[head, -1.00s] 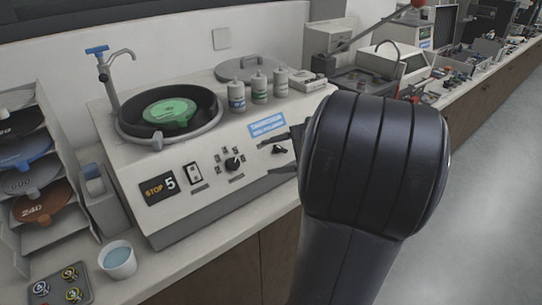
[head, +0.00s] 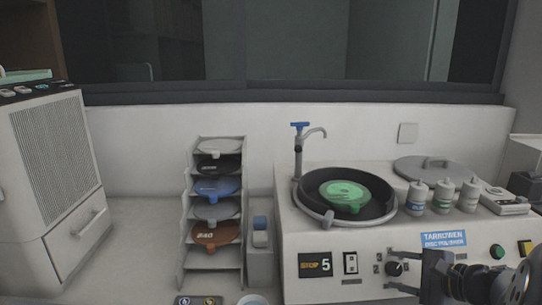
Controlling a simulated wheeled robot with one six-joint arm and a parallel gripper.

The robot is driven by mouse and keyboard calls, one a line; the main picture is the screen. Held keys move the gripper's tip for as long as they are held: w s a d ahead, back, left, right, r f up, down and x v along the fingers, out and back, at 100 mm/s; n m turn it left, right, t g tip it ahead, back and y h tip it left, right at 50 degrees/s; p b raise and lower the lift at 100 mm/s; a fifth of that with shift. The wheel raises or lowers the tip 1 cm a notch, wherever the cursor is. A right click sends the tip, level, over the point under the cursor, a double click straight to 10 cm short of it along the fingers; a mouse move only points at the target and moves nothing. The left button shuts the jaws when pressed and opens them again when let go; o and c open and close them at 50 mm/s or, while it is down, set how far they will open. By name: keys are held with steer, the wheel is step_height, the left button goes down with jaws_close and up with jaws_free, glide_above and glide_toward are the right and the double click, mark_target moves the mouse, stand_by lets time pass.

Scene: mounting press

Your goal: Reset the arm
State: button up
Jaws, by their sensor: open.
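My gripper (head: 396,271) shows at the bottom right of the head view, in front of the disc polisher's control panel. Its two dark fingers point left and stand apart, with nothing seen between them. The wrist behind it runs off to the lower right, and the rest of my arm is out of view. The disc polisher (head: 300,235) is a white machine with a black bowl holding a green disc (head: 344,195). Its display (head: 313,265) reads STOP 5. Whether the fingers touch the panel cannot be told.
A rack (head: 187,225) of several coloured discs stands left of the polisher. A grey vented cabinet (head: 50,160) is at the far left. Several bottles (head: 443,197) and a round lid (head: 435,170) sit on the polisher's top. A tap (head: 299,155) rises behind the bowl. Bare counter lies between cabinet and rack.

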steer(key=shift+w+a+f, duration=0.15)
steer(key=shift+w, duration=0.05)
steer(key=shift+s, duration=0.1)
